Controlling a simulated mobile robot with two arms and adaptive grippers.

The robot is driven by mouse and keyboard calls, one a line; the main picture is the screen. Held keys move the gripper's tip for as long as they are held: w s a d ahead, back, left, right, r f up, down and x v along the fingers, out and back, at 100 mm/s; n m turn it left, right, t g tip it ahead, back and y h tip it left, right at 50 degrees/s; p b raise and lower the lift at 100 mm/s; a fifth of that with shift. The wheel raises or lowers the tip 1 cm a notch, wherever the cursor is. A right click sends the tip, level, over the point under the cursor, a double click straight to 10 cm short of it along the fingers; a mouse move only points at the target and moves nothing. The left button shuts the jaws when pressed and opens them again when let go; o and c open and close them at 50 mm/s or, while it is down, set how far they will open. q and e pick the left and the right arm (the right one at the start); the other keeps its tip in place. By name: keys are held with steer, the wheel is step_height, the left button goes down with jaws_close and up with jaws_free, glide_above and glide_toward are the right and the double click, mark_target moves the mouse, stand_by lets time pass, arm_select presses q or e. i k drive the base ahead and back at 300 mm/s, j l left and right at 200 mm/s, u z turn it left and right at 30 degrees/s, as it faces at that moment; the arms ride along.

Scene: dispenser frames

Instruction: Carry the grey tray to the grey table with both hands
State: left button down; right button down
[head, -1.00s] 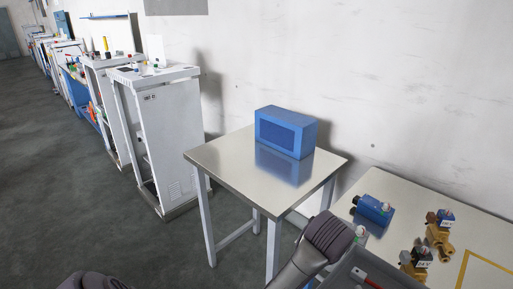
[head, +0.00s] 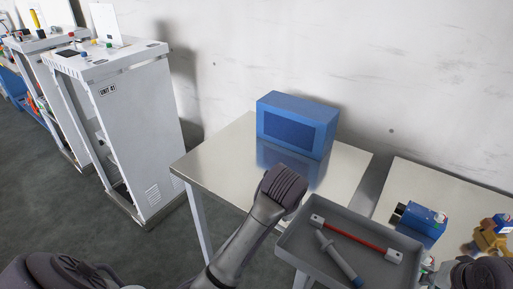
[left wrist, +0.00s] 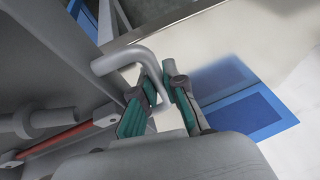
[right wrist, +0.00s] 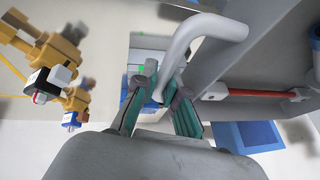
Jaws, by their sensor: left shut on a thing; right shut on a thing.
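The grey tray (head: 290,246) is in the lower right of the head view, in front of the grey table's right part. It holds a red bar with white ends (head: 352,236) and a grey rod-like tool (head: 338,260). My left gripper (left wrist: 160,98) is shut on one bent tray handle (left wrist: 132,58). My right gripper (right wrist: 160,92) is shut on the other handle (right wrist: 204,26). In the head view my left arm hides the left handle, and the right hand is partly cut off at the lower right corner. The grey table (head: 218,162) has a shiny metal top.
A blue box (head: 297,124) stands at the back of the grey table; the front left of its top is clear. A second table (head: 425,180) on the right carries a blue device (head: 418,217) and brass valves (head: 490,238). White cabinets (head: 120,120) stand on the left.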

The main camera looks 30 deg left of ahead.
mark_target(271, 165)
steer(key=i+j, duration=0.15)
steer(key=j, duration=0.2)
steer(key=i+j, duration=0.2)
steer(key=j, duration=0.15)
steer(key=i+j, duration=0.15)
steer(key=j, duration=0.2)
steer(key=i+j, duration=0.15)
steer(key=j, duration=0.2)
steer(key=i+j, duration=0.2)
steer(key=j, duration=0.15)
